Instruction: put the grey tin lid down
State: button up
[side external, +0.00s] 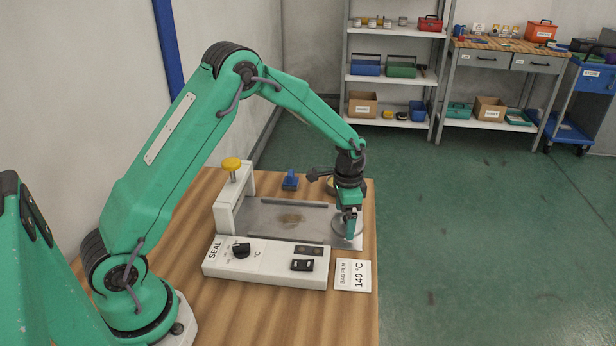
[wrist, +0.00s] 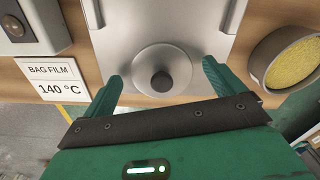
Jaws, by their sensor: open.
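The grey tin lid (wrist: 178,62), a round disc with a dark knob in its middle, appears to lie flat on the bare metal plate (wrist: 205,22) of the sealing machine, near the plate's edge. My gripper (wrist: 161,74) is open, one finger on either side of the lid, with gaps visible to the knob. In the side external view my gripper (side external: 351,230) is low over the plate's right end and partly hides the lid (side external: 338,224). Whether the fingers touch the lid's rim is not clear.
An open round tin (wrist: 257,62) with yellow contents stands beside the plate. The sealer's white control panel (side external: 265,265) is in front, with a "BAG FILM 140 °C" card (side external: 353,275) to its right. A yellow knob (side external: 231,164) tops the sealer's post. A blue item (side external: 290,180) stands behind.

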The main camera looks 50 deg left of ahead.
aim_at(345, 218)
notch_tip(345, 218, up, 12)
dwell(0.6)
jog(key=shift+f, duration=0.1)
dwell(0.4)
jog(key=s+d+r+n+t, duration=0.1)
jog(key=s+r+n+t, duration=0.2)
jog(key=s+r, duration=1)
jog(key=s+f+n+t, duration=0.1)
jog(key=s+n+t, duration=0.1)
jog(key=s, duration=1.3)
jog(key=shift+d+n+t, duration=0.25)
jog(key=shift+n+t, duration=0.05)
jog(key=shift+n, duration=0.2)
